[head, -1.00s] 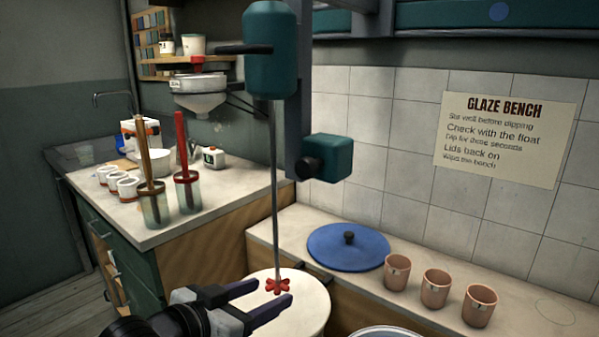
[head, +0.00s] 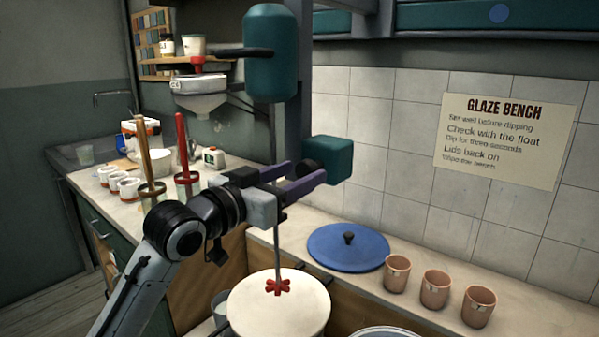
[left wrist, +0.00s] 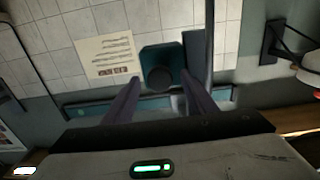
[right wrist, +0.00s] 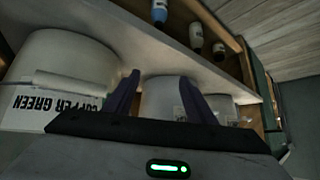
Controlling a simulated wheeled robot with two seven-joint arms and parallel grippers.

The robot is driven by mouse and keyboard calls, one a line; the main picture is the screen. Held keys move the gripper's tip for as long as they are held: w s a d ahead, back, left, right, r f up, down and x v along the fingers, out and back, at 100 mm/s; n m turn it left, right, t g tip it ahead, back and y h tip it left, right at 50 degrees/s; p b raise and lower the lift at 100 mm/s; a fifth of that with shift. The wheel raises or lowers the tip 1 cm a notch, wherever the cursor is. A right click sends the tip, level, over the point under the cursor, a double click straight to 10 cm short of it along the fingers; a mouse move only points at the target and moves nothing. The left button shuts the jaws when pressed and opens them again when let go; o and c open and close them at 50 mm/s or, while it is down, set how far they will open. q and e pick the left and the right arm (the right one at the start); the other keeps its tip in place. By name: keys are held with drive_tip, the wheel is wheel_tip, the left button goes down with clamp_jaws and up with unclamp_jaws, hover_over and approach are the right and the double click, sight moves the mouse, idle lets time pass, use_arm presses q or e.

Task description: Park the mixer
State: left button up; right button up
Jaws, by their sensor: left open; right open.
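The mixer has a teal motor (head: 271,55) high on a grey column, a thin shaft and a red impeller (head: 278,287). The impeller shows over the white round top of a bucket (head: 300,312); whether it touches is unclear. A teal box (head: 331,158) with a black knob is on the column; box and knob also show in the left wrist view (left wrist: 161,58). My left gripper (head: 305,172) is open, its fingers pointing at the knob, one to each side. I cannot tell whether they touch it. My right gripper (right wrist: 158,82) is open, seen only in its wrist view.
A blue lid (head: 345,250) and three pink cups (head: 435,289) lie along the bench at right. Two handled tools (head: 186,160) stand in jars on the left counter. A bucket marked COPPER GREEN (right wrist: 60,85) and a white container are near my right gripper.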

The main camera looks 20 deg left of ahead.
use_arm(q)
drive_tip(key=shift+w+d, duration=0.2)
drive_tip(key=shift+w, duration=0.25)
use_arm(e)
drive_tip(key=shift+s+f, duration=0.1)
